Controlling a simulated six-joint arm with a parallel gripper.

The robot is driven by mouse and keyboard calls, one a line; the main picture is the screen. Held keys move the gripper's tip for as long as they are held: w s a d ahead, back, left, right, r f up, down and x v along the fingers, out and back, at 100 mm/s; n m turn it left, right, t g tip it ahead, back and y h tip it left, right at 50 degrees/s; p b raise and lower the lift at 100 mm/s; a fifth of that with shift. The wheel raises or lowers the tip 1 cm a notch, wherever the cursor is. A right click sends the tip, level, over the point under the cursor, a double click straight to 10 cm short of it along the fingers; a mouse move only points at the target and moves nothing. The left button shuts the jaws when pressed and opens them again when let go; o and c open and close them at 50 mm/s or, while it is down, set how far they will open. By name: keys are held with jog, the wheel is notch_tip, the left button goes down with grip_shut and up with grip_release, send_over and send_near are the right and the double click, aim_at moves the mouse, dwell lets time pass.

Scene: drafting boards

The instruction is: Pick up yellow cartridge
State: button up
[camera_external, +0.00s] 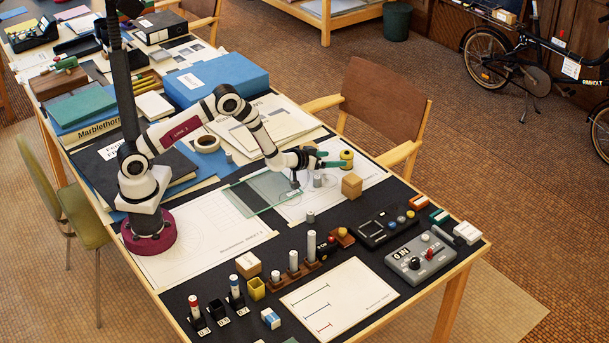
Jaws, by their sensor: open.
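A small yellow cylinder with dark bands (347,158), which looks like the yellow cartridge, stands on the white drawing sheet near the far edge of the table. My gripper (334,159) reaches toward it from the left, low over the sheet. Its teal fingers are open, with the tips at or very close to the cylinder's left side. I cannot tell whether they touch it or reach around it.
A wooden block (352,186) stands just in front of the cylinder, and a small grey cylinder (318,181) stands below my gripper. A glass plate (262,192) lies to the left. A black control box (386,228) stands to the front right. A chair (380,110) is behind the table.

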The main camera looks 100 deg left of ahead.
aim_at(341, 156)
jog(key=x, duration=0.6)
jog(key=shift+s+a+r, duration=0.25)
jog(key=shift+a, duration=0.05)
jog(key=c, duration=1.5)
